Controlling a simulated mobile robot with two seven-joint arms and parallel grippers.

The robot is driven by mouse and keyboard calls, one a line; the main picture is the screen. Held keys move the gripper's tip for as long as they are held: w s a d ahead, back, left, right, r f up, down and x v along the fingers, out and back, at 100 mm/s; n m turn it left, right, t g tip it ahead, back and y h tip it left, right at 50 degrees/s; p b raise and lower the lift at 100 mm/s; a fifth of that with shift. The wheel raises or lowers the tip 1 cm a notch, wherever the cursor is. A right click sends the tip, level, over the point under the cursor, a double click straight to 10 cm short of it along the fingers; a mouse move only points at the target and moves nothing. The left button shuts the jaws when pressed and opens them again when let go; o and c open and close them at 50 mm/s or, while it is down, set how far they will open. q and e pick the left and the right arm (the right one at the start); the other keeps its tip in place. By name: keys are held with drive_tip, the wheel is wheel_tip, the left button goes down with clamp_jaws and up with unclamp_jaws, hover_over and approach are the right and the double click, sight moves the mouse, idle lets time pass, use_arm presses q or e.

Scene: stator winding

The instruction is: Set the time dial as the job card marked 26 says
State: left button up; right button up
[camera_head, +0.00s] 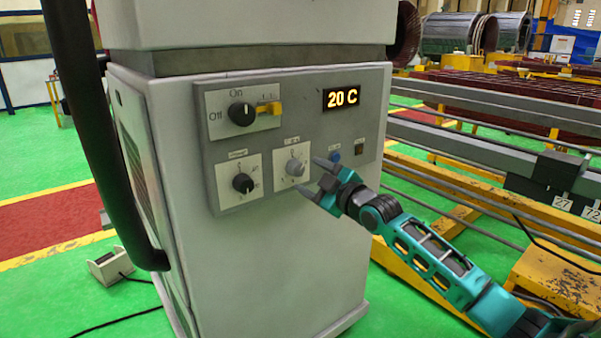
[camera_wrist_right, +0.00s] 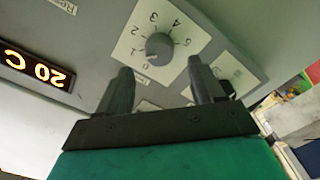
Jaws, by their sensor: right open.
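The grey cabinet's control panel (camera_head: 300,125) carries two numbered dials on white plates. The right one has a grey knob (camera_head: 295,167), and the left one has a black knob (camera_head: 243,184). My right gripper (camera_head: 311,176) is open and empty, just right of the grey knob. In the right wrist view, the open fingers (camera_wrist_right: 160,86) point toward a dial knob (camera_wrist_right: 158,46) with numbers around it, apart from it. No card marked 26 is visible. My left gripper is out of view.
A rail with a tag marked 27 (camera_head: 562,202) stands at right. Green floor lies open at left.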

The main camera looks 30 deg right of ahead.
sight(299, 169)
drive_tip(key=shift+w+a, duration=0.2)
drive_tip(key=shift+w, duration=2.15)
drive_tip(key=shift+c, duration=0.5)
drive_tip(key=c, duration=1)
drive_tip(key=shift+o, duration=0.2)
